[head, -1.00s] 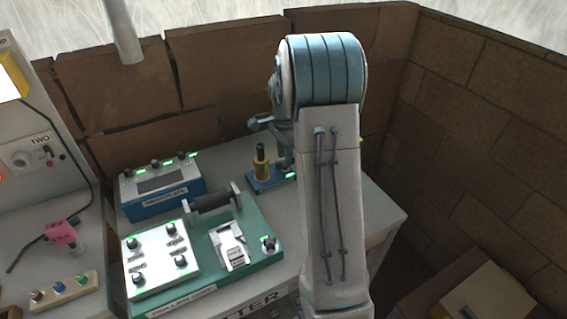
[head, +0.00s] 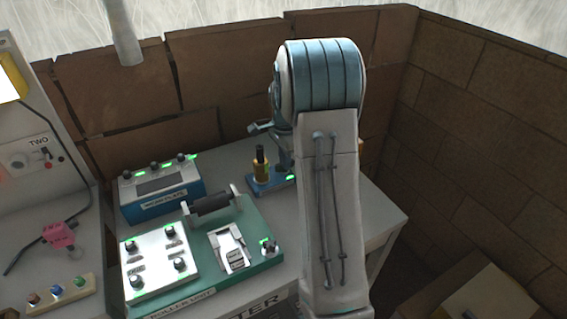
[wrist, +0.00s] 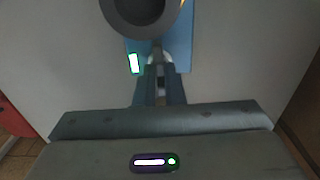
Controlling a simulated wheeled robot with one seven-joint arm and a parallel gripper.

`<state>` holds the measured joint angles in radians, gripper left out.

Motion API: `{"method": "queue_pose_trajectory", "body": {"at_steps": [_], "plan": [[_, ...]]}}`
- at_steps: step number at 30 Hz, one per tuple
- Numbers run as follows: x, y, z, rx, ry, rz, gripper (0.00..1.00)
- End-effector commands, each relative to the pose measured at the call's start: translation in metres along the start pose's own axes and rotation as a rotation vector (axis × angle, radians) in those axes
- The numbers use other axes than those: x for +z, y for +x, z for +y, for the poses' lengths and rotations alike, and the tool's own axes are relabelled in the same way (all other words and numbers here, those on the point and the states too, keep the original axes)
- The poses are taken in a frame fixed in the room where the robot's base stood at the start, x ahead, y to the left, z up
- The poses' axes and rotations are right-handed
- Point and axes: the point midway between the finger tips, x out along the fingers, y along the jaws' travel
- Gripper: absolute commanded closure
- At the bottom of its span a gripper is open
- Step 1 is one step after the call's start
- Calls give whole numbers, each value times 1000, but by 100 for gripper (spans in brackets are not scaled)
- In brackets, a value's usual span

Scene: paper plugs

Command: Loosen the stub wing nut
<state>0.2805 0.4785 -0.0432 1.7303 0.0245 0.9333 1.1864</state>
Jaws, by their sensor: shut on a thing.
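The small blue stand (head: 262,187) sits at the back of the bench, with a yellow and black upright post (head: 261,168) on it. My gripper (head: 286,165) is at the stand's right side, partly behind my arm. In the wrist view, my gripper's fingers (wrist: 160,72) are closed at the near edge of the blue stand (wrist: 184,48), just below the dark round top of the post (wrist: 143,10). They are shut on a small part that I take for the wing nut; the fingers hide most of it. A lit green indicator (wrist: 134,63) is left of the fingers.
A green roller unit (head: 262,252) with a dark roller and a white knob panel stands in front of the blue stand. A blue box (head: 160,192) with knobs is to the left. Brick walls (head: 480,120) close off the back and right.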

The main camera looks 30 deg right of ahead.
Motion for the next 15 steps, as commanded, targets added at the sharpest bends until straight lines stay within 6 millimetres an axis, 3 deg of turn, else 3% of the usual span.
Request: {"method": "queue_pose_trajectory", "body": {"at_steps": [15], "plan": [[0,0,0,-1,-570,-1,100]]}}
